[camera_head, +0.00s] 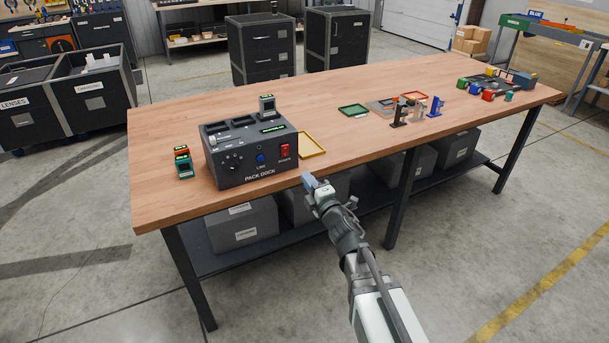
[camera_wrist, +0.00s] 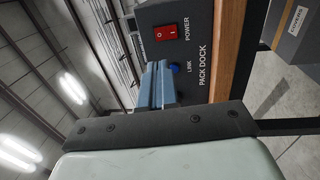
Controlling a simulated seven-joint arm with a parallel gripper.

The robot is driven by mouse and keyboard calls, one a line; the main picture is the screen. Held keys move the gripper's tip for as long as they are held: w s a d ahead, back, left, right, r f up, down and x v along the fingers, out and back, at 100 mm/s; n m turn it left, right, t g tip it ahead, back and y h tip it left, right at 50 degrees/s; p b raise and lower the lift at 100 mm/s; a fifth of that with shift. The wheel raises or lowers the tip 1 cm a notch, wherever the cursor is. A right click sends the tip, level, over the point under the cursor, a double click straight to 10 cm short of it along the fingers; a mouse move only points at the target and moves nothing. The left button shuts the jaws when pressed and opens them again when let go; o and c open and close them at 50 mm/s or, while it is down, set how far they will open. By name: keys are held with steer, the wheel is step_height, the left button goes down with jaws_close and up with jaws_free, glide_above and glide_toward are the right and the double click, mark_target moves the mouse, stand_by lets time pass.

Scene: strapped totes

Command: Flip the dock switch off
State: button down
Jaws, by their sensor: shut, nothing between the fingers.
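The pack dock (camera_head: 235,157) is a dark grey box near the front edge of the wooden table. Its red power switch (camera_head: 285,151) is on the right of the front panel; it also shows in the wrist view (camera_wrist: 169,33), labelled POWER. I cannot tell which side of the rocker is pressed. A blue LINK button (camera_head: 260,159) and a black knob (camera_head: 233,162) are to its left. My gripper (camera_head: 309,181) is shut and empty, in front of the table edge, to the right of and below the switch. Its blue-grey fingers (camera_wrist: 157,86) are apart from the switch.
Small coloured stands (camera_head: 436,107) are to the right. The table's (camera_head: 165,118) left rear is clear.

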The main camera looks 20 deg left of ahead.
mark_target(285, 148)
steer(key=x, duration=1.3)
steer(key=shift+w+a, duration=0.2)
steer(key=shift+s+d, duration=0.1)
steer(key=s+d+r, duration=0.1)
steer(key=s+d, duration=0.9)
steer(key=shift+r, duration=0.4)
steer(key=shift+w, duration=0.1)
